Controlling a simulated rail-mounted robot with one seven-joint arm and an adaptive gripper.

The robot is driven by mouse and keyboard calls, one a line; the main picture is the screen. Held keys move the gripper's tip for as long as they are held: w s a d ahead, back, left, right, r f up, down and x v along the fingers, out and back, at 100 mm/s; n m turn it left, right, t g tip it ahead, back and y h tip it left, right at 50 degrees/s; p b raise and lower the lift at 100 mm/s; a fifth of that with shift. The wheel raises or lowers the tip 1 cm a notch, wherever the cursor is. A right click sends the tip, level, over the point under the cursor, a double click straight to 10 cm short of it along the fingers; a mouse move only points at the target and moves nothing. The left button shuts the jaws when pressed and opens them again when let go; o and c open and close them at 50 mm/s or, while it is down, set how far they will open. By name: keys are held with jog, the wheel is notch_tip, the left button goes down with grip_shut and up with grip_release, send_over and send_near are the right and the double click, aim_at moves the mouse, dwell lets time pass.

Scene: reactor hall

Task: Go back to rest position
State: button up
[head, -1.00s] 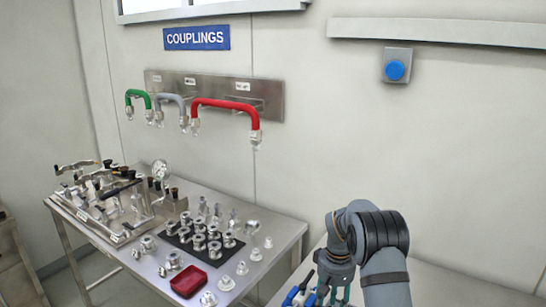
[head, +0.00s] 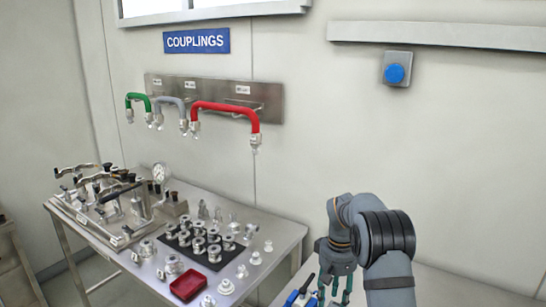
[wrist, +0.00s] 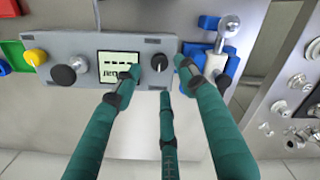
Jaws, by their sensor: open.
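My gripper (head: 338,287) shows at the bottom of the head view, over the right-hand bench, with its fingers pointing down. In the wrist view its green fingers (wrist: 158,72) are spread apart with nothing between them. Below them lies a grey panel box (wrist: 98,62) with a small display (wrist: 119,64), dark knobs and a yellow knob. The box seems apart from the fingers, but the exact gap cannot be told.
A blue holder (wrist: 235,66) with a ball-topped metal part (wrist: 227,28) stands beside the box. The left steel table (head: 285,234) carries metal fittings, a red tray (head: 188,284) and a clamp fixture. Coloured hoses hang on the wall, beside a blue button (head: 395,74). Space above the benches is clear.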

notch_tip(320, 180, down, 5)
jog(key=shift+s+f, duration=0.1)
jog(key=shift+m, duration=0.9)
jog(key=m, duration=0.3)
jog(key=shift+m, duration=0.4)
jog(key=m, duration=0.6)
jog(key=shift+r+m, duration=0.2)
jog(key=shift+m, duration=0.1)
jog(key=m+p, duration=0.2)
jog(key=m, duration=0.4)
jog(key=shift+r+p, duration=0.1)
jog(key=shift+p, duration=0.2)
jog(key=m+p, duration=0.2)
jog(key=m, duration=0.2)
jog(key=shift+m+p, duration=0.4)
jog(key=shift+m, duration=0.1)
jog(key=shift+f, duration=0.2)
jog(key=shift+d, duration=0.1)
